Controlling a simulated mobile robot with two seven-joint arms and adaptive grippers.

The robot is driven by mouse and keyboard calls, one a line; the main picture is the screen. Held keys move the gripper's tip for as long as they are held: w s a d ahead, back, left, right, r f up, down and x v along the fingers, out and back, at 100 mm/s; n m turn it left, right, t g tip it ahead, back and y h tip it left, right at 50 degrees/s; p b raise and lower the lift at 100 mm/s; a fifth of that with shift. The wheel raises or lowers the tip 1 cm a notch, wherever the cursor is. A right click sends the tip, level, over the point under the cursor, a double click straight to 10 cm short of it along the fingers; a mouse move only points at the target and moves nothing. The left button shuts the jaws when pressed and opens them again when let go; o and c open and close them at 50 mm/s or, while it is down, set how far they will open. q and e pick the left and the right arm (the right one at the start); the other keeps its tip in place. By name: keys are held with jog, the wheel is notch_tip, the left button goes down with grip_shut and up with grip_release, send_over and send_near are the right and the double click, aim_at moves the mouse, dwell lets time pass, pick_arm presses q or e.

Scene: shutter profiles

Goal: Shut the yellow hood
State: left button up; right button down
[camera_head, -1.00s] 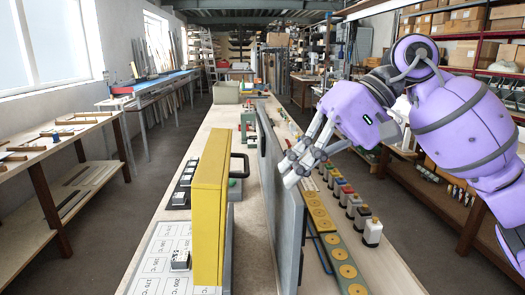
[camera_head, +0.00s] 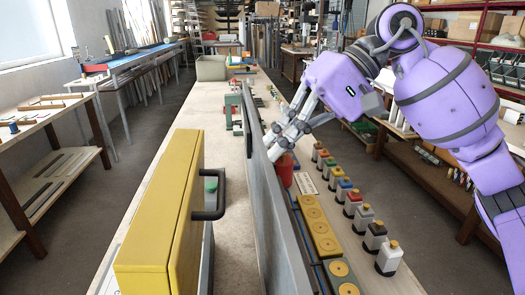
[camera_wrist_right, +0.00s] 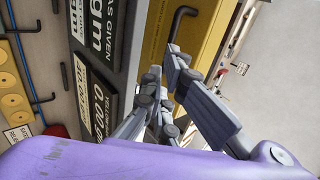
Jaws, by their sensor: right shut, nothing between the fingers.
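The yellow hood (camera_head: 165,205) stands upright at the left middle of the bench in the head view, with a black bar handle (camera_head: 222,195) on its right side. The hood also shows in the right wrist view (camera_wrist_right: 205,25), with the handle (camera_wrist_right: 178,22) beyond the fingers. My right gripper (camera_head: 278,145) is shut and empty. In the head view it is at the grey upright panel, farther back and to the right of the hood, apart from the handle. I cannot tell whether it touches the panel. My left gripper is not in view.
The tall grey panel (camera_head: 272,215) stands between the hood and a row of several small coloured-top blocks (camera_head: 365,218). A red cylinder (camera_head: 285,172) is just below my right gripper.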

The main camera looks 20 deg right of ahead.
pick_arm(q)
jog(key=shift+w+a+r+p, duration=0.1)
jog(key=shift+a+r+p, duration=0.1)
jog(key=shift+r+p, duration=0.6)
pick_arm(e)
jog(key=x, duration=0.9)
jog(key=shift+s, duration=0.1)
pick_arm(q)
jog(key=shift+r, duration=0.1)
pick_arm(e)
jog(key=shift+a+r, duration=0.1)
jog(key=shift+a, duration=0.05)
